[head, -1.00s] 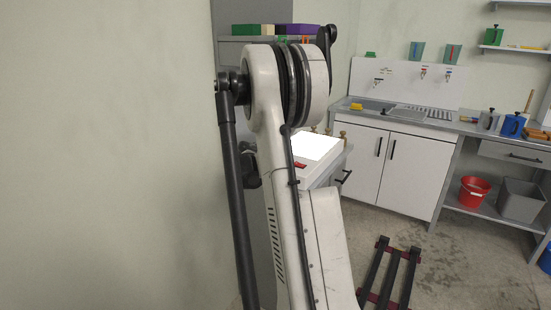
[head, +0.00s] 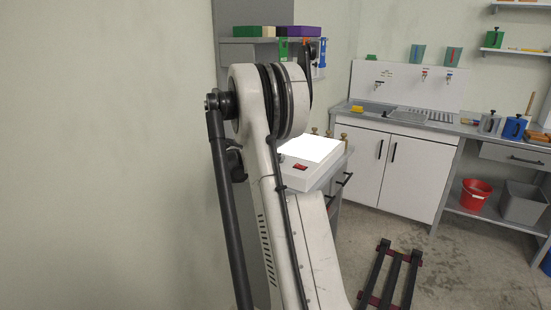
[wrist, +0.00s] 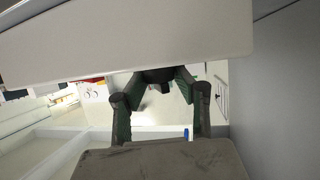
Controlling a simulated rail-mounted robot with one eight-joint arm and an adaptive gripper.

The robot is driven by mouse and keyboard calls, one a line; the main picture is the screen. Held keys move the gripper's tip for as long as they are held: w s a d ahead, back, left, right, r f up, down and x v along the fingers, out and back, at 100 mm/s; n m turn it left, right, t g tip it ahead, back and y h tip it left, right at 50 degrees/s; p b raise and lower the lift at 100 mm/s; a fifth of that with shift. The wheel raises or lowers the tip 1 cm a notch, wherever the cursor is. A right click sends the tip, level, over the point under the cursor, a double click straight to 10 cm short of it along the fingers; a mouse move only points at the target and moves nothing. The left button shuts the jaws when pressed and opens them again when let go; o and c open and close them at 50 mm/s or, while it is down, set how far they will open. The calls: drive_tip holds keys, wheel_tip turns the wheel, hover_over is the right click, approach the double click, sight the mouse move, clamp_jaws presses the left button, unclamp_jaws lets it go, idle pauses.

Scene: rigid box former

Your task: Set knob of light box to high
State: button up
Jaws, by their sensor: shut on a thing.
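The light box (head: 318,178) sits on the grey cabinet beyond my arm, its top panel glowing white and a red switch (head: 300,167) near its front corner. My arm covers its left part in the head view. In the wrist view a large pale panel, likely the light box (wrist: 120,40), fills the top. My gripper (wrist: 160,76) has its fingers bent inward below that panel, with the tips close together. They are shut on a small dark part at the panel's edge, which seems to be the knob; its marking and setting cannot be read.
Several brass-coloured weights (head: 343,142) stand behind the light box. A shelf (head: 235,40) with green and purple boxes hangs above. A sink counter (head: 378,118) is to the right, with a red bucket (head: 474,193) beneath the bench. A dark rack (head: 390,275) lies on the floor.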

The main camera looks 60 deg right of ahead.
drive_tip(key=o, duration=1.1)
drive_tip(key=shift+o, duration=0.2)
drive_tip(key=shift+a, duration=0.1)
drive_tip(key=v, duration=1.2)
